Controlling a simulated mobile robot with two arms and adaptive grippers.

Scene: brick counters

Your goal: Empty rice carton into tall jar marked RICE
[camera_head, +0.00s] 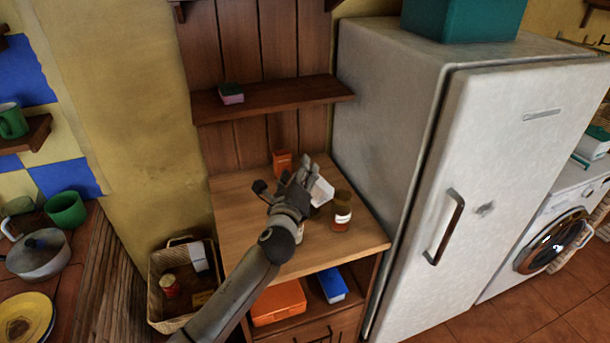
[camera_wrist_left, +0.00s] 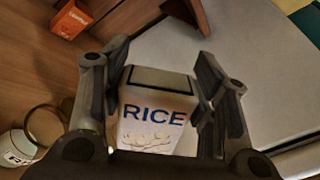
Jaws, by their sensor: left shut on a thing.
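My left gripper (camera_head: 305,178) is shut on a white rice carton (camera_head: 321,191) and holds it above the wooden counter. In the left wrist view the carton (camera_wrist_left: 154,115) shows blue RICE lettering between the two fingers (camera_wrist_left: 156,85), with a dark-edged panel at its far end. A brown-red jar with a white label (camera_head: 341,211) stands on the counter just right of the carton; its lettering is too small to read. A round-rimmed clear vessel with a white label (camera_wrist_left: 40,132) is at lower left in the wrist view, partly hidden. My right gripper is not in view.
An orange box (camera_head: 282,162) stands at the counter's back. A shelf (camera_head: 270,97) with a sponge (camera_head: 231,93) hangs above. A white fridge (camera_head: 480,180) bounds the counter on the right. A wicker basket (camera_head: 163,262) sits at lower left. The counter's front (camera_head: 330,250) is clear.

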